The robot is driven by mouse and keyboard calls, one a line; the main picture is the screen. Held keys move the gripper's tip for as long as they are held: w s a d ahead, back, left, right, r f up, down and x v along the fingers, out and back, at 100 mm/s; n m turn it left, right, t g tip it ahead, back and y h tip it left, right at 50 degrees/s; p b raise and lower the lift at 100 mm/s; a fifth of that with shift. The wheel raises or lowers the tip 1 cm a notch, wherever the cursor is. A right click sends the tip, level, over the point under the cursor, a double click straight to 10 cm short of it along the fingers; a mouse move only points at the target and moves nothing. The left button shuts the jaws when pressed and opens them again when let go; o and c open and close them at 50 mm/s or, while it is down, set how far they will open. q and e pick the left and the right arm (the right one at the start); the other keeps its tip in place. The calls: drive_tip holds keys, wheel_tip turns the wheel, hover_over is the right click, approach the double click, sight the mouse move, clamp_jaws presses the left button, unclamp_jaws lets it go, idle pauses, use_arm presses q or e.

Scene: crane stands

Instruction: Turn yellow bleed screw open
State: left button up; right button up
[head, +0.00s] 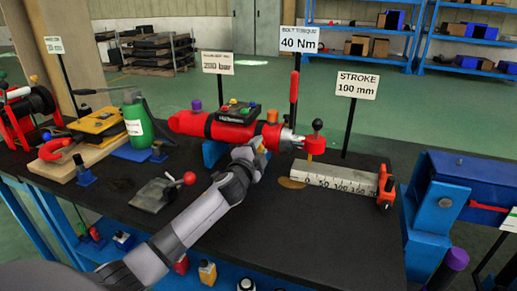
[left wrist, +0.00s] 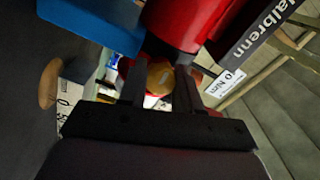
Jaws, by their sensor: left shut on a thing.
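The red cylinder (head: 195,125) lies on blue supports on the black bench. My left gripper (head: 258,152) is at the near side of its right half, below the orange cap (head: 272,116). A bit of yellow shows at the fingertips in the head view. In the left wrist view the two dark fingers (left wrist: 160,92) close around a rounded yellow-orange piece, the bleed screw (left wrist: 160,74), beside the red cylinder body (left wrist: 185,22). The fingers hide its sides, so its turn angle cannot be told. My right gripper is not in view.
A STROKE sign (head: 357,86) and a white ruler block (head: 342,180) stand on the right. A green bottle (head: 137,118) and a grey plate with a red-knobbed handle (head: 160,191) are left.

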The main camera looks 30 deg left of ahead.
use_arm(q)
drive_tip(key=shift+d, duration=0.1)
drive_tip(key=shift+n, duration=0.8)
drive_tip(key=o, duration=0.8)
drive_tip(key=shift+c, duration=0.2)
drive_tip(key=v, duration=0.7)
